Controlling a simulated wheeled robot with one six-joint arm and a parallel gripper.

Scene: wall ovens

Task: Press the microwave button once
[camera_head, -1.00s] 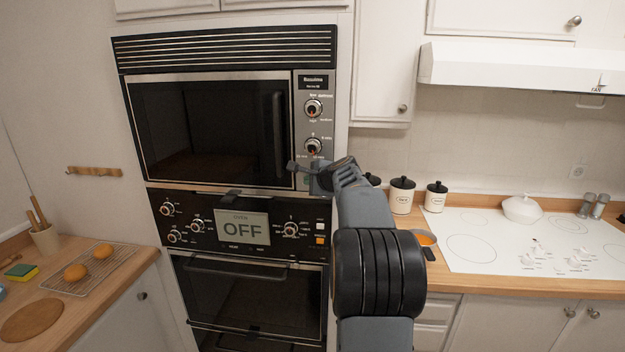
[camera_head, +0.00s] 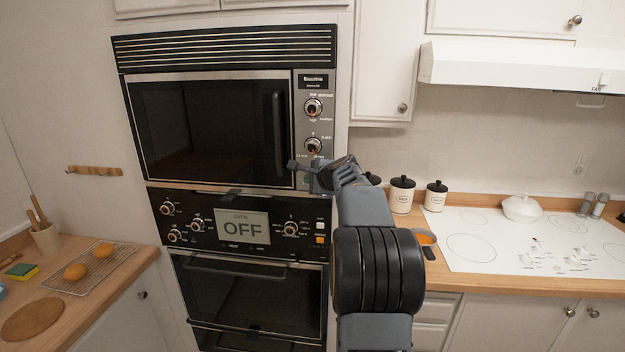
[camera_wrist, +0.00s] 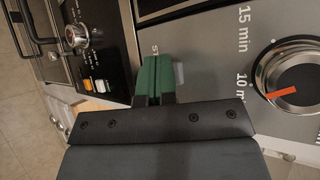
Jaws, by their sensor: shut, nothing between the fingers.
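The built-in microwave (camera_head: 210,128) has a dark glass door and a silver control panel on its right with two round knobs. The lower knob (camera_head: 313,146) also shows in the wrist view (camera_wrist: 291,82), with an orange-red pointer. A small pale button (camera_wrist: 179,74) shows beside my fingertips in the wrist view, partly hidden by them; printed letters beside it are partly covered. My gripper (camera_wrist: 153,80) is shut, its green fingers together and empty, at the panel's lower part. I cannot tell whether the tips touch the button. In the head view my arm hides this spot.
Below is an oven with a display (camera_head: 241,228) reading OFF and several knobs. A counter with a cooling rack (camera_head: 90,268) is at left. Canisters (camera_head: 402,195) and a white cooktop (camera_head: 480,228) stand on the right counter.

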